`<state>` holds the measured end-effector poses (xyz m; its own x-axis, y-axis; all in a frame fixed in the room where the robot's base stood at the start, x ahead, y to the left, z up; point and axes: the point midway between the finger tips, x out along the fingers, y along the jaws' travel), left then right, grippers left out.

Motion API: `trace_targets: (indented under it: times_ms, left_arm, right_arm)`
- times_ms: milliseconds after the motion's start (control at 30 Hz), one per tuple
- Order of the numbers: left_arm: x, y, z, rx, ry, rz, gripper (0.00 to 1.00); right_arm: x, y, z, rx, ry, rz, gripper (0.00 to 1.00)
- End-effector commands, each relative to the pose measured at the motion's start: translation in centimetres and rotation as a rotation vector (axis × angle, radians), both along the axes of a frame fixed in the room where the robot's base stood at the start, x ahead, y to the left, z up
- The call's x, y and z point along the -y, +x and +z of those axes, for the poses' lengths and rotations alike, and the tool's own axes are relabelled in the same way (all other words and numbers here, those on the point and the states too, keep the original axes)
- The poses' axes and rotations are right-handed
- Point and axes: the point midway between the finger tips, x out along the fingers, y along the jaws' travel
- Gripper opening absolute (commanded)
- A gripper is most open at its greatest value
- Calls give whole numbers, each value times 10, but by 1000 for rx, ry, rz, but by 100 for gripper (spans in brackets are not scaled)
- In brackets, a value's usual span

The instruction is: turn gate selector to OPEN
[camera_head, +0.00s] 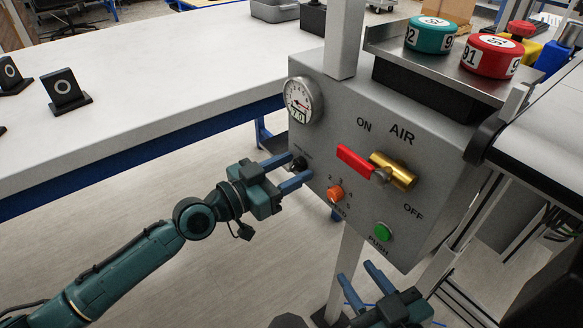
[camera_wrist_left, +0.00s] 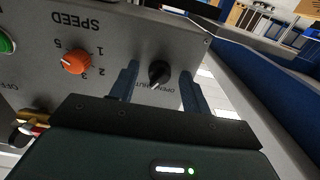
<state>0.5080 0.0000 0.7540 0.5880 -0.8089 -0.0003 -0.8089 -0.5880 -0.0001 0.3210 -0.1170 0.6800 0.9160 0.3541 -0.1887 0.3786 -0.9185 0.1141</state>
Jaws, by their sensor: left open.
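The gate selector is a small black knob (camera_wrist_left: 158,73) on the grey control panel (camera_wrist_left: 110,35), with partly covered OPEN/SHUT lettering beside it. In the wrist view the lettering is upside down, and I cannot tell which word the knob points to. My left gripper (camera_wrist_left: 159,70) is open, with one finger on each side of the knob and gaps showing between. In the head view the left gripper (camera_head: 301,165) reaches the panel's left edge, and the knob (camera_head: 299,163) is partly hidden by the fingers. My right gripper (camera_head: 355,271) is open and empty, below the panel.
The panel also carries an orange speed dial (camera_head: 336,193), a green push button (camera_head: 382,232), a red-handled air valve (camera_head: 357,160) and a gauge (camera_head: 299,100). A white table (camera_head: 170,75) lies to the left. Teal and red round pieces (camera_head: 430,34) sit on a shelf above.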

Motion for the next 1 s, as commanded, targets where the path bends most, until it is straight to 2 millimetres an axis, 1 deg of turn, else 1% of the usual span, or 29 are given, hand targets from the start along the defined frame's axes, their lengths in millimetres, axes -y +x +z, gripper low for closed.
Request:
trace_targets:
  times_ms: [100,633,867,1000]
  left_arm:
    - [0,0,0,0,0,0,47]
    - [0,0,0,0,0,0,3]
    - [0,0,0,-13,-11,0,3]
    - [0,0,0,-50,-38,0,3]
  right_arm:
    - [0,0,0,0,0,0,36]
    - [0,0,1,-1,-1,0,36]
    - [0,0,1,1,-1,-1,36]
    - [1,0,1,5,-1,-1,36]
